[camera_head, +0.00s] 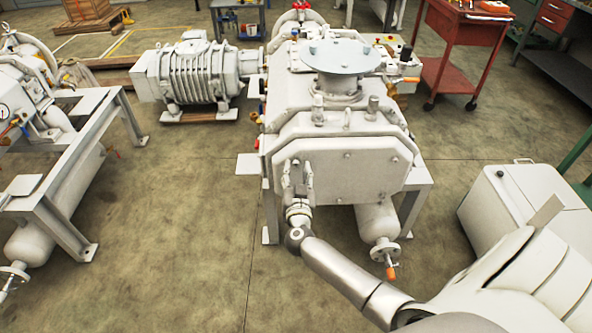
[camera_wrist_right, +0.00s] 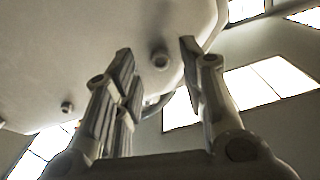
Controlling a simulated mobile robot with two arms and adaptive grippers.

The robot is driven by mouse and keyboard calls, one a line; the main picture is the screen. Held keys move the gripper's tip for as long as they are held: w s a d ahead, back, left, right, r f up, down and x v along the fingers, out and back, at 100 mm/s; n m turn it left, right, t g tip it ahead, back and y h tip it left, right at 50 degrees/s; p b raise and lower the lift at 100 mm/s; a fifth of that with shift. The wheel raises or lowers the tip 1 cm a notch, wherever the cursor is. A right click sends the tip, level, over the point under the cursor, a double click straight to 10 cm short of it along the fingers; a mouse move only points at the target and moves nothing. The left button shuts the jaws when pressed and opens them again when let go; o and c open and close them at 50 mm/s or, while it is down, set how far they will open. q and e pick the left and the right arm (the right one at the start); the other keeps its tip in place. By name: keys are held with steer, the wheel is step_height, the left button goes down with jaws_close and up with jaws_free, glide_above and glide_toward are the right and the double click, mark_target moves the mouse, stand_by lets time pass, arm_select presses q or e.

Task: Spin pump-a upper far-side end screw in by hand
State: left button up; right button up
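The pale grey pump (camera_head: 335,110) stands in the middle of the head view, with its flat end plate (camera_head: 350,178) facing me. A small screw head (camera_head: 347,155) shows near the plate's upper middle. My right gripper (camera_head: 298,168) is upright at the plate's left side. In the right wrist view, its fingers (camera_wrist_right: 158,55) are open and spread apart. A round screw head (camera_wrist_right: 160,58) appears between the fingertips, apart from both. Another screw (camera_wrist_right: 67,107) shows lower left on the plate. The gripper hides part of the plate's left edge in the head view. My left gripper is not in view.
A motor-like ribbed unit (camera_head: 190,75) sits behind left. A second pump frame (camera_head: 70,215) stands at the left. A red cart (camera_head: 465,50) is at the back right, and a pale cabinet (camera_head: 520,205) at the right. The floor left of the pump is clear.

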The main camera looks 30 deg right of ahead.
steer(key=shift+w+d, duration=0.35)
steer(key=shift+w, duration=0.3)
jaws_close()
steer(key=shift+m, duration=0.4)
